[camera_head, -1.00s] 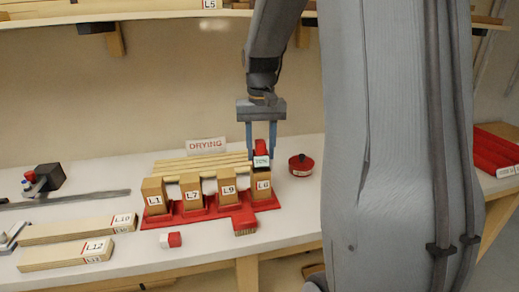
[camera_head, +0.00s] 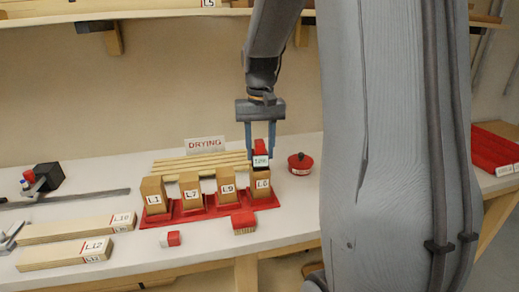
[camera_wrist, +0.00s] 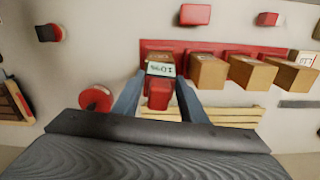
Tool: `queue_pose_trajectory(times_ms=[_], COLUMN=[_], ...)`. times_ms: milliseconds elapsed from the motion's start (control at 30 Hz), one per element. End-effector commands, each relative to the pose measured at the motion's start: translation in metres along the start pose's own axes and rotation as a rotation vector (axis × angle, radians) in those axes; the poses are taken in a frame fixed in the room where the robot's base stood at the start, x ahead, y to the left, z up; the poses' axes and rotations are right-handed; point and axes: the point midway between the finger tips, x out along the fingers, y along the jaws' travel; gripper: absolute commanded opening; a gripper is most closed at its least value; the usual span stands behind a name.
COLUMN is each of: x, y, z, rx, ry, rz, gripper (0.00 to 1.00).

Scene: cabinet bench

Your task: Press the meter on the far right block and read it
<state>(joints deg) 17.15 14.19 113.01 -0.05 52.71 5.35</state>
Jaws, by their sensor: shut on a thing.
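The red meter (camera_head: 260,147) with a pale display (camera_head: 261,161) stands at the top of the far right block (camera_head: 262,187), labelled what looks like L6. My gripper (camera_head: 260,146) is shut on the meter, one blue finger on each side. In the wrist view the meter's red body (camera_wrist: 159,95) is between the fingers, and its display (camera_wrist: 161,70) lies against the block's top end. The display shows a percentage that looks like 10%, upside down there; the digits are too small to be sure. The contact underneath is hidden.
Blocks L1 (camera_head: 153,195), L7 (camera_head: 190,190) and L9 (camera_head: 226,185) stand left in the red rack (camera_head: 207,211). Pale strips (camera_head: 200,162) lie behind. A red tin (camera_head: 300,164) is close right.

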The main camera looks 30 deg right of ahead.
Motion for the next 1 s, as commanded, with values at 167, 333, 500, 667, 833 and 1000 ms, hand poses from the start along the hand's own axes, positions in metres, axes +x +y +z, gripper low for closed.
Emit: queue_pose_trajectory(times_ms=[167,333,500,667,833,1000], x=[0.0020,0.0039,0.0057,0.0054,0.0055,0.0055], y=[-0.0001,0.0000,0.0001,0.0001,0.0002,0.0002], z=[-0.0002,-0.0002,-0.0002,-0.0002,-0.0001,0.0000], rx=[0.000,0.000,0.000,0.000,0.000,0.000], ry=[0.000,0.001,0.001,0.001,0.000,0.000], rz=[0.000,0.000,0.000,0.000,0.000,0.000], gripper=[0.12,0.12,0.12,0.12,0.12,0.12])
